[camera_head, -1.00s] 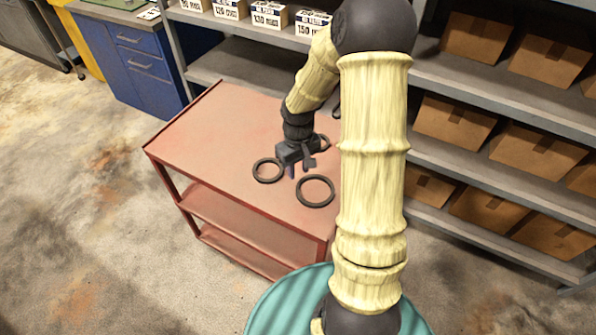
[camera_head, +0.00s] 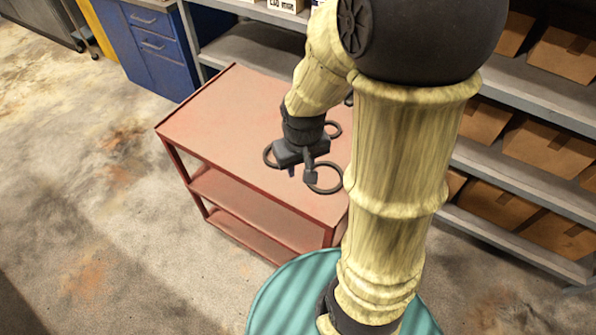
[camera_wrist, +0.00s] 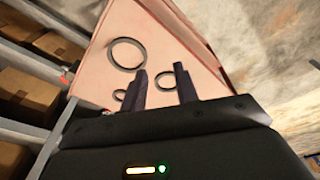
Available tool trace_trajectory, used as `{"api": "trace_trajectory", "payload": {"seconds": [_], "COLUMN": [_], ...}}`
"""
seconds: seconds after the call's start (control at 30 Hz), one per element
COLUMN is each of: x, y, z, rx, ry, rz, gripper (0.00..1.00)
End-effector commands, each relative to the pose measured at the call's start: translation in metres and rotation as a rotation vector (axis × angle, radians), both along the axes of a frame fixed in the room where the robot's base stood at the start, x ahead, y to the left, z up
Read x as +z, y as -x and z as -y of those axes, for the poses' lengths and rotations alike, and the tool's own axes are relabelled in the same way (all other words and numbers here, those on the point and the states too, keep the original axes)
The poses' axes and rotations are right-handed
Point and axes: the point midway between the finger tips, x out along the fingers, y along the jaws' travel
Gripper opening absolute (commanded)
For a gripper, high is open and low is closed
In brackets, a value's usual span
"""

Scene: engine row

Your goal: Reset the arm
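My gripper (camera_head: 308,172) hangs above the red cart's top (camera_head: 225,120), near several dark rings. In the wrist view my gripper (camera_wrist: 162,88) has its two fingers apart with nothing held between them. A dark ring (camera_head: 322,193) lies toward the front, partly behind the fingers. Another ring (camera_head: 267,156) lies left of the gripper, partly covered by it, and a third (camera_head: 339,130) lies behind it. The wrist view shows a large ring (camera_wrist: 128,69), a small ring (camera_wrist: 119,101), and one ring (camera_wrist: 159,87) partly behind the right finger. My arm is bent, its elbow high and close to the head camera.
Grey shelving (camera_head: 520,90) with cardboard boxes (camera_head: 562,55) stands behind and right of the arm. A blue cabinet (camera_head: 150,45) is at the back left. The concrete floor (camera_head: 90,190) left of the cart is clear.

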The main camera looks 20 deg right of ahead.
Motion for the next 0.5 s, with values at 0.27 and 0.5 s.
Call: {"api": "trace_trajectory", "payload": {"seconds": [0.27, 0.5], "x": [0.017, 0.017], "y": [0.034, 0.033], "z": [-0.018, -0.018], "rx": [-0.037, -0.038], "ry": [-0.039, -0.038], "rz": [0.07, 0.069], "gripper": [0.3, 0.3]}}
